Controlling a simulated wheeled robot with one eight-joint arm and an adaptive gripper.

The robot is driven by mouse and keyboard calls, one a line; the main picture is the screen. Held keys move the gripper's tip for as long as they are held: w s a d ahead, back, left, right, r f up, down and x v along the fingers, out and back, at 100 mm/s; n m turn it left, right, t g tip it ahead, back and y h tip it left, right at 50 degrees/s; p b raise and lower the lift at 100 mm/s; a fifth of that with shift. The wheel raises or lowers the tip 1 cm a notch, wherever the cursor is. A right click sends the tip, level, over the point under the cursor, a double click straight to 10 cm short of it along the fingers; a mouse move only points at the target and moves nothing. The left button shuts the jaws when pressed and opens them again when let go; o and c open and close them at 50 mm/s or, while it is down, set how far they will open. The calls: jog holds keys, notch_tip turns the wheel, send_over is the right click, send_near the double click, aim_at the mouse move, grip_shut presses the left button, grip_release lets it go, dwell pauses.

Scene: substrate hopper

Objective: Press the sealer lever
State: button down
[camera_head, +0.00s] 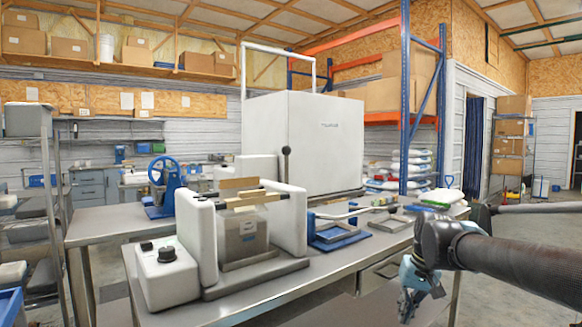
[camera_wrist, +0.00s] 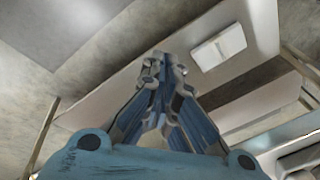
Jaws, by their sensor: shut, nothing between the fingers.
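The sealer (camera_head: 240,220) stands on the steel table, with two white side posts, pale wooden bars across the top and a grey bag between the posts. An upright dark lever (camera_head: 286,165) with a black ball knob rises by its right post. I cannot make out the lever in the wrist view.
A white box with a black knob (camera_head: 168,275) sits at the sealer's left. A blue-based tool with a long handle (camera_head: 338,232) and a grey tray (camera_head: 390,223) lie on the table (camera_head: 255,310) to the right. A large white cabinet (camera_head: 305,140) stands behind.

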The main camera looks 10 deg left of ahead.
jog(key=w+a+r+n+g+y, duration=0.1)
jog(key=w+a+r+g+y, duration=0.2)
jog(key=w+a+r+y, duration=1.15)
jog(key=n+g, duration=0.3)
jog(key=g, duration=0.2)
send_near(286, 162)
jog(key=w+a, duration=0.2)
jog(key=w, duration=0.6)
jog(key=shift+s+f, duration=0.15)
jog(key=shift+f, duration=0.3)
jog(key=s+a, duration=0.6)
jog(key=shift+s+a, duration=0.2)
jog(key=shift+a, duration=0.2)
